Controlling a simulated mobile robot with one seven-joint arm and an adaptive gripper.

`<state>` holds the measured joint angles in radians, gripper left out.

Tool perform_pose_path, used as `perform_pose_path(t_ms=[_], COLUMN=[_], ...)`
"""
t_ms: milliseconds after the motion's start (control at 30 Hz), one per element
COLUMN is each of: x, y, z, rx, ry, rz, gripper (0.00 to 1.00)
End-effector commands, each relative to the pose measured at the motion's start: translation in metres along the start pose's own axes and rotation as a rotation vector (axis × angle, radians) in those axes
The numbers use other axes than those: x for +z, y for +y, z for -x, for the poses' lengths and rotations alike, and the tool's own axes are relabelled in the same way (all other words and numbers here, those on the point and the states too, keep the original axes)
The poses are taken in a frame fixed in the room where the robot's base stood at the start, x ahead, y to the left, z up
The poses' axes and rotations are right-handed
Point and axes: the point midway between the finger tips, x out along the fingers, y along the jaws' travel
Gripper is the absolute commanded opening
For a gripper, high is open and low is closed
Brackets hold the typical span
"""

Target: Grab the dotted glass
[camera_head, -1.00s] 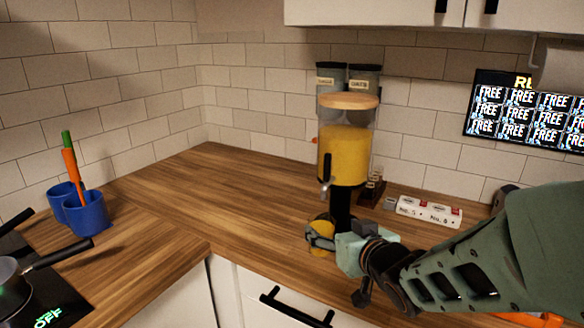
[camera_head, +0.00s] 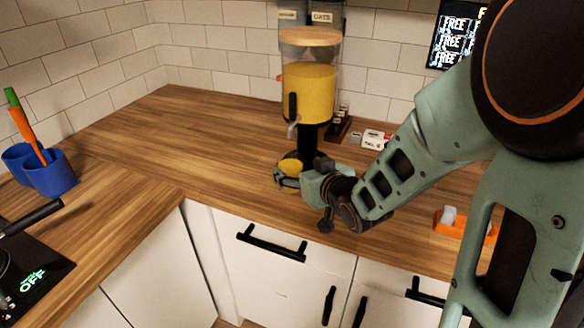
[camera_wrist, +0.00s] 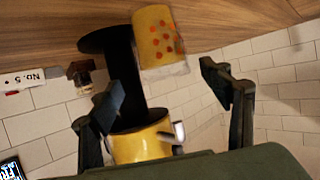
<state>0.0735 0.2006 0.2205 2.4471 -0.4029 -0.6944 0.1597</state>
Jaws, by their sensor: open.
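The dotted glass (camera_wrist: 160,38) is yellow with red dots and stands on the wooden counter in the wrist view. In the head view the glass (camera_head: 290,164) shows only in part, low in front of the dispenser, with my gripper (camera_head: 288,176) right at it and covering much of it. In the wrist view my gripper (camera_wrist: 164,82) is open. The glass lies ahead of and between its two fingers, and I see no clear contact. The dispenser (camera_head: 309,92) holds yellow liquid, with a spout above the glass and a dark stand beside it.
A blue cup holder (camera_head: 50,175) and a stove (camera_head: 30,275) are at the left. Labelled jars (camera_head: 327,18) stand behind the dispenser. An orange item (camera_head: 462,230) lies at the right on the counter. The counter left of the dispenser is clear.

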Motion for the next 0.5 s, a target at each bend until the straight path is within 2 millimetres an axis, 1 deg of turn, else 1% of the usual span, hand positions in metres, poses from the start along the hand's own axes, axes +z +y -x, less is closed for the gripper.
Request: perform_pose_path(t_ms=[133,300,400,500], x=[-0.001,-0.003,-0.003,-0.003], y=[-0.003,-0.006,-0.006,-0.006], z=[-0.013,-0.037,-0.046,-0.051], rx=[-0.003,-0.002,-0.002,0.0], ry=[-0.001,-0.002,-0.002,-0.002], rz=[0.0,-0.002,0.0,0.0], gripper=[0.72,0.72,0.72,0.72])
